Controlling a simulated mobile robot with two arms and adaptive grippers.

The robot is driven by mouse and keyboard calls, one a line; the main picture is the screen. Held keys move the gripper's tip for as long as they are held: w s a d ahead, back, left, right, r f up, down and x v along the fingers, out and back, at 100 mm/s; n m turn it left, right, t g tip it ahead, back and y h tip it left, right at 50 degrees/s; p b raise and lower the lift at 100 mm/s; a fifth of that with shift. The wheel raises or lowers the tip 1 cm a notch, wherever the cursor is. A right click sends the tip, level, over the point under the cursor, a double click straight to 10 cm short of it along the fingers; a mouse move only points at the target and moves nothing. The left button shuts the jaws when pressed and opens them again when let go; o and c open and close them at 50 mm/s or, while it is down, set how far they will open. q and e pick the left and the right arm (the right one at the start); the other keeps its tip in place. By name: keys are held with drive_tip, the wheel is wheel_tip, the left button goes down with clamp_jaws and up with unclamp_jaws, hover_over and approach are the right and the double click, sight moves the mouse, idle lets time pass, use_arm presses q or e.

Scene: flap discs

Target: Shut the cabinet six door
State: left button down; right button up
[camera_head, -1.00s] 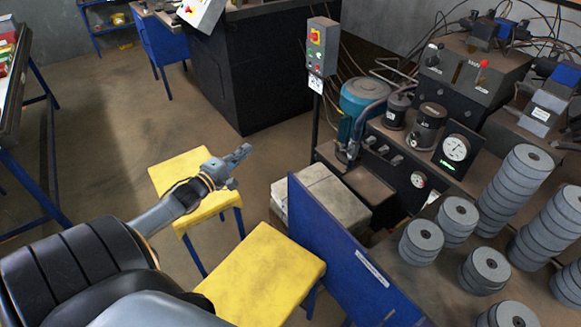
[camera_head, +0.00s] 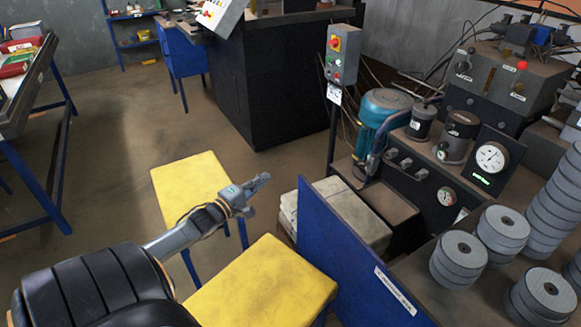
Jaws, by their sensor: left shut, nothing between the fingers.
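A blue panel (camera_head: 345,265) with a white label strip stands upright at the lower middle, beside the dark machine bench. It may be the cabinet door, but the label's text is too small to read and I cannot see a hinge or handle. My left gripper (camera_head: 262,182) is shut and empty. In the picture it shows between two yellow stools, left of the panel's top corner and apart from it. My right gripper is not in view.
Yellow stools (camera_head: 190,185) and (camera_head: 265,285) stand below and around my left arm. Pale blocks (camera_head: 345,215) lie behind the panel. Grey disc stacks (camera_head: 458,258) and gauges fill the bench at right. A blue-legged table (camera_head: 35,85) stands at left; the floor between is clear.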

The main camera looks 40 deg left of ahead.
use_arm(q)
wheel_tip(320, 180, down, 18)
drive_tip(key=b, duration=1.6)
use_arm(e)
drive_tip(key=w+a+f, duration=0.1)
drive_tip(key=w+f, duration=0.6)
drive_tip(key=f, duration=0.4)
use_arm(q)
drive_tip(key=w+b, duration=0.3)
drive_tip(key=w, duration=0.7)
drive_tip(key=d, duration=0.1)
drive_tip(key=s+d+p, duration=0.1)
drive_tip(key=d, duration=0.1)
drive_tip(key=shift+d+f, duration=0.15)
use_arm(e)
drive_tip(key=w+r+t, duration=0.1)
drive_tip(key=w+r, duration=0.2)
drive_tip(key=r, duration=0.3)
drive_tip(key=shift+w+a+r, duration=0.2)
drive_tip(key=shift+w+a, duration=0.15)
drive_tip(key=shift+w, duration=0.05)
